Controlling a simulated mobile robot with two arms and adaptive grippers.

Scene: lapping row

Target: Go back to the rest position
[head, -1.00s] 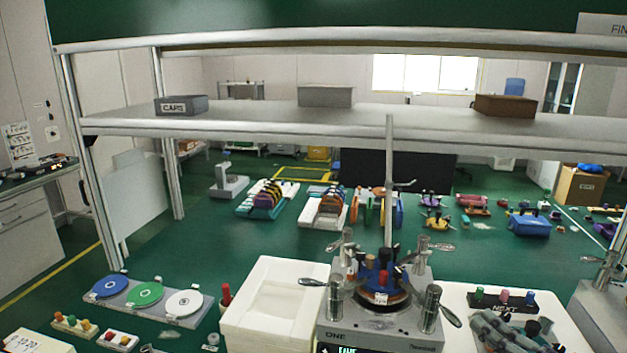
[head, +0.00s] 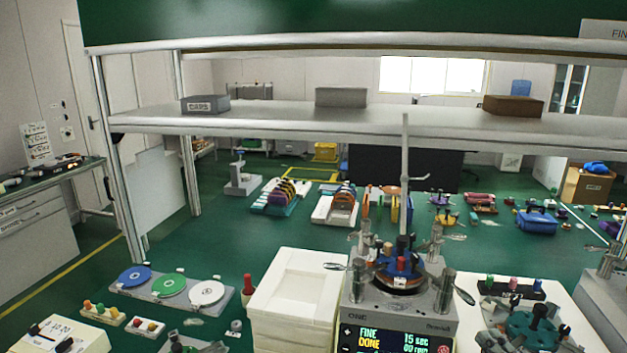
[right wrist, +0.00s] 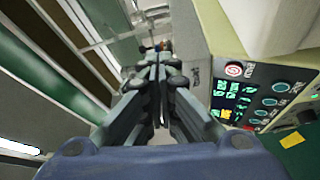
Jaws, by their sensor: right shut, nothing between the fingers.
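My right gripper (right wrist: 158,95) shows in the right wrist view with its fingers together and nothing between them. A control panel (right wrist: 262,100) with a lit display is to the right of the fingers in that view. In the head view I cannot clearly make out the right gripper at the bottom right, near a teal round fixture (head: 535,330). My left gripper is not in view. The lapping machine (head: 400,320) stands at the front middle; its display reads FINE, DONE, 15 sec.
White stacked trays (head: 290,318) stand left of the machine. A rack of blue, green and white discs (head: 170,300) lies further left. A white tray (head: 575,315) lies to the right. A shelf (head: 330,120) spans behind on posts.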

